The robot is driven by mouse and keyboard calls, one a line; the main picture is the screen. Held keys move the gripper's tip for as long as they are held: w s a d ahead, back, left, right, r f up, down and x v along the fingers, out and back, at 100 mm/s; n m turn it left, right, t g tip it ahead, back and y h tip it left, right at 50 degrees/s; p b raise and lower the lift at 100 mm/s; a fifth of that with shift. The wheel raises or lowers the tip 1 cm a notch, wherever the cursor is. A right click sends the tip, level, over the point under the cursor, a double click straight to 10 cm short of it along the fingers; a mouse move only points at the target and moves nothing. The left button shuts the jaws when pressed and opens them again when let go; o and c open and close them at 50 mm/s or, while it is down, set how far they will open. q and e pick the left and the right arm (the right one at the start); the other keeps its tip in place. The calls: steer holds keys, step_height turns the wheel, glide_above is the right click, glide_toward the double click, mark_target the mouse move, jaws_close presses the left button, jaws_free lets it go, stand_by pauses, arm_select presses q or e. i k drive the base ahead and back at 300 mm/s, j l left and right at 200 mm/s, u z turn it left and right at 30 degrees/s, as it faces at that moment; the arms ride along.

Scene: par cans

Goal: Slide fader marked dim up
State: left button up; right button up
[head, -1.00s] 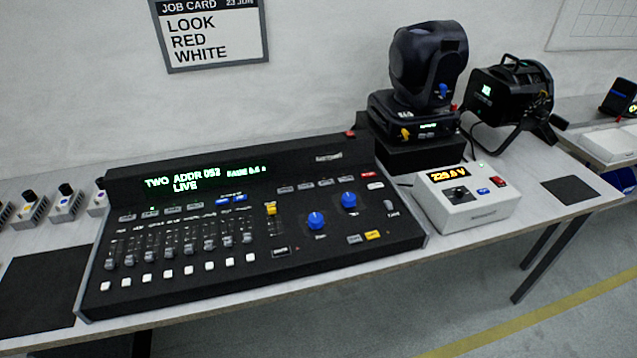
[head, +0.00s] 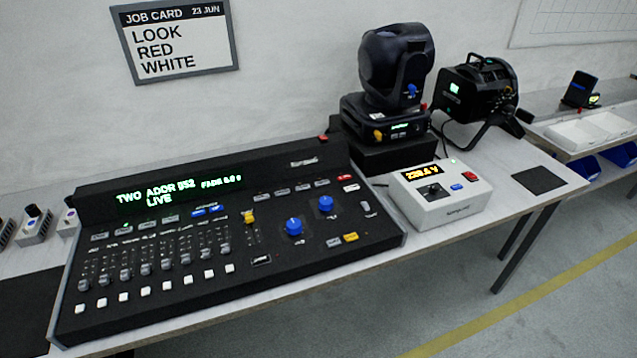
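The black lighting console (head: 200,290) lies on the table. It carries a row of grey-capped faders (head: 145,268) and one yellow-capped fader (head: 249,216) at the top of its slot, right of the row. The labels beside the faders are too small to read, so I cannot tell which is marked dim. The console's display (head: 180,190) shows green text with "TWO" and "LIVE". Neither of my grippers is in view.
Blue knobs (head: 294,226) sit right of the yellow fader. A white box with an amber readout (head: 440,195) stands right of the console. Behind are a moving-head light (head: 395,75) and a black lamp (head: 478,90). A job card (head: 175,42) hangs on the wall.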

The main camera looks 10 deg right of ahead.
mark_target(82, 285)
steer(key=u, duration=1.45)
